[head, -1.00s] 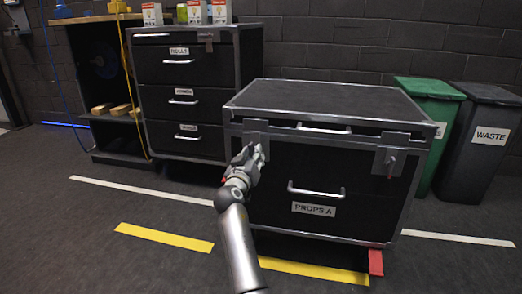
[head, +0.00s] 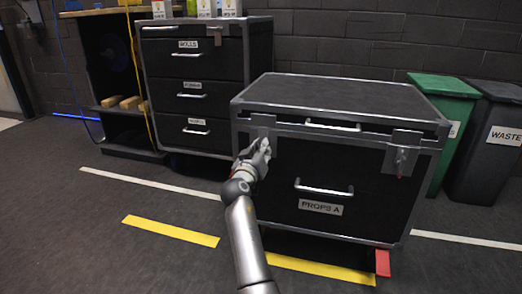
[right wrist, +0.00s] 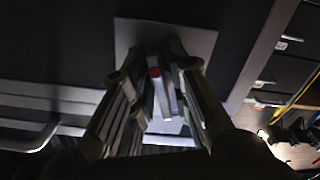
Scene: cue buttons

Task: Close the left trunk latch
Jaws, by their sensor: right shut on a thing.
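The black trunk (head: 320,185) labelled PROPS A stands on the floor with its lid down. Its left latch (head: 263,121) is a grey plate at the upper left of the front. My right gripper (head: 262,150) is at this latch and partly hides it. In the right wrist view, my right gripper (right wrist: 156,62) has its fingers on both sides of a narrow grey latch lever (right wrist: 165,98) with a red tip, shut on it. A pale plate (right wrist: 130,38) lies behind. Whether the latch is fastened cannot be told. My left gripper is not in view.
The trunk's right latch (head: 402,155) is at the front's upper right. A drawer cabinet (head: 195,138) and an open shelf (head: 98,65) stand at the back left. Green (head: 444,100) and grey (head: 493,150) bins stand to the right. The floor in front is mostly clear.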

